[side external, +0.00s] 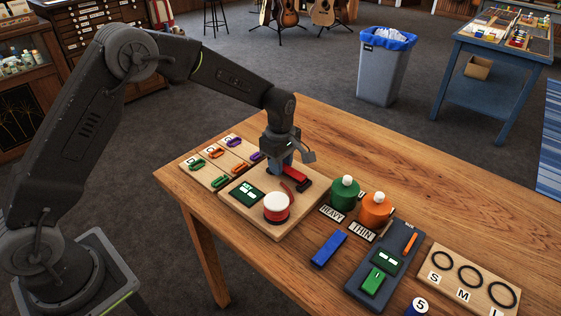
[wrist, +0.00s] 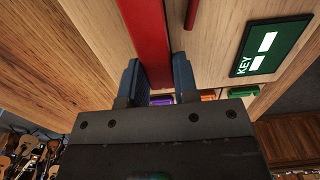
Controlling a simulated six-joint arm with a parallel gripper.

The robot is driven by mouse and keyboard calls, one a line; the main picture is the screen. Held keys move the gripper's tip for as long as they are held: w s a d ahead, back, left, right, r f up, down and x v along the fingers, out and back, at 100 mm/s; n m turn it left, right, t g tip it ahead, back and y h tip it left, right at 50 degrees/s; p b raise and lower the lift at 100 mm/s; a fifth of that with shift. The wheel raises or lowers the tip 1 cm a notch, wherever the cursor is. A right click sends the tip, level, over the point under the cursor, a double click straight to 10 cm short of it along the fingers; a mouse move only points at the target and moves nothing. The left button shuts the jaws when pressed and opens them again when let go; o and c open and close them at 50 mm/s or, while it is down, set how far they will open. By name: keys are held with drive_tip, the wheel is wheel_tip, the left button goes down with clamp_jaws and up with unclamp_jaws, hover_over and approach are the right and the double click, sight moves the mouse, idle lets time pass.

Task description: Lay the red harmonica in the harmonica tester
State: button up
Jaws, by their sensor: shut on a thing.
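The red harmonica (side external: 296,174) is between the two blue fingers of my gripper (side external: 281,168), which is shut on it. In the wrist view the harmonica (wrist: 147,35) runs as a long red bar between the fingertips (wrist: 158,76). It is low over the wooden board that looks like the harmonica tester (side external: 238,209); I cannot tell whether it touches the board. The board carries a green KEY panel (side external: 247,192), a red drum with a white top (side external: 276,207) and a thin dark red strip (side external: 287,188). My gripper partly hides the harmonica's far end.
A board with several small coloured pieces (side external: 192,164) lies left of the tester. Green (side external: 344,195) and orange (side external: 375,211) pots, a blue block (side external: 328,248), a dark grey device (side external: 402,250) and a ring board (side external: 484,263) stand right. The table's back right is bare.

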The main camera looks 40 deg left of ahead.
drive_tip(key=o, duration=1)
drive_tip(key=s+r+m+t, duration=0.1)
drive_tip(key=s+r+m, duration=0.15)
drive_tip(key=r, duration=0.75)
drive_tip(key=s+r+m, duration=0.1)
drive_tip(key=s+r, duration=0.2)
drive_tip(key=r, duration=0.7)
drive_tip(key=s+a+m+t, duration=0.1)
drive_tip(key=s+m, duration=0.3)
drive_tip(key=s, duration=0.4)
drive_tip(key=s+a+m+t, duration=0.1)
drive_tip(key=s+m+t, duration=0.1)
drive_tip(key=s+m, duration=0.3)
drive_tip(key=s+a+m+t, duration=0.1)
drive_tip(key=s+m, duration=0.4)
drive_tip(key=s, duration=0.6)
drive_tip(key=shift+s+r+m+t, duration=0.2)
drive_tip(key=shift+s+m+t, duration=0.05)
drive_tip(key=shift+s+t, duration=0.1)
